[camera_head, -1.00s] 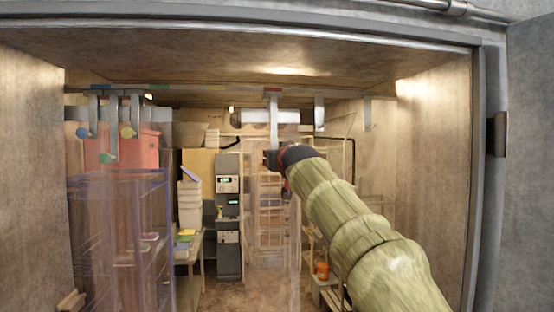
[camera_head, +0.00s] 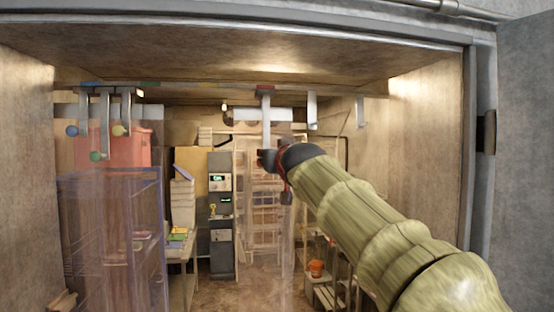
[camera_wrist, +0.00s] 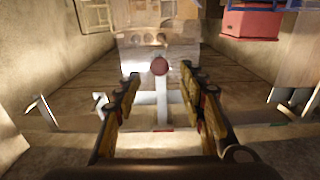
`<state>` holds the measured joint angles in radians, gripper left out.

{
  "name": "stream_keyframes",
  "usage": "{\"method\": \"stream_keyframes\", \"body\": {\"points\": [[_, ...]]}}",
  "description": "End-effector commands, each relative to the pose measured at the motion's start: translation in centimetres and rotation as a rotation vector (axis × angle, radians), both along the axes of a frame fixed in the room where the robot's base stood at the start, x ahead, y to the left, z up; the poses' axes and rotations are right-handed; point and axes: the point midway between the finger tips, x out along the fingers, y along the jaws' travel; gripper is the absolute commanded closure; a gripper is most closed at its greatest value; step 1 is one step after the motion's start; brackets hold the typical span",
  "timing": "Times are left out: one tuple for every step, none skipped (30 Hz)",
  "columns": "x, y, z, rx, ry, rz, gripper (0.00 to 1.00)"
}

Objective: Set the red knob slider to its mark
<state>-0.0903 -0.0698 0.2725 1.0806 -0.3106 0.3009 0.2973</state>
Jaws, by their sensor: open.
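The red knob slider is a pale metal strip (camera_head: 266,117) hanging from the overhead rail, directly under a red mark (camera_head: 265,89). Its knob is hidden behind my gripper (camera_head: 276,164) in the head view. The wrist view shows the round red knob (camera_wrist: 159,66) between my two open fingers (camera_wrist: 158,82), near their tips, with a gap on both sides. The strip (camera_wrist: 162,103) runs in line with the red mark (camera_wrist: 164,129) there.
Sliders with blue (camera_head: 72,131), green (camera_head: 95,156) and yellow (camera_head: 118,131) knobs hang at the left. Two plain metal hangers (camera_head: 312,110) (camera_head: 360,111) hang to the right. Translucent shelving (camera_head: 110,235) stands below left. Concrete walls and a metal door frame (camera_head: 480,180) surround the opening.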

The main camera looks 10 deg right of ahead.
Motion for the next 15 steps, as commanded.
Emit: {"method": "stream_keyframes", "body": {"points": [[-0.9, 0.0, 0.0, -0.001, 0.0, 0.0, 0.59], [-1.3, 0.0, 0.0, -0.001, 0.0, 0.0, 0.59], [-1.9, 0.0, 0.0, 0.0, -0.001, 0.001, 0.59], [-2.3, 0.0, 0.0, 0.001, 0.0, 0.001, 0.59], [-2.6, 0.0, 0.1, 0.001, -0.001, 0.001, 0.59], [-3.1, 0.0, 0.1, 0.0, -0.001, 0.001, 0.59], [-3.3, 0.0, 0.0, 0.0, 0.0, 0.001, 0.59], [-3.5, 0.0, 0.0, -0.001, 0.0, 0.001, 0.59], [-3.8, 0.0, 0.0, -0.001, 0.0, 0.001, 0.59], [-4.0, 0.0, 0.0, -0.001, 0.0, 0.001, 0.59], [-4.1, 0.0, 0.0, -0.001, 0.0, 0.001, 0.59], [-4.2, 0.0, -0.1, -0.001, 0.001, 0.001, 0.59], [-4.3, 0.0, -0.1, -0.001, 0.001, 0.001, 0.59], [-4.3, 0.0, -0.1, -0.001, 0.001, 0.001, 0.59], [-4.3, 0.0, -0.1, 0.0, 0.001, 0.001, 0.59]]}}
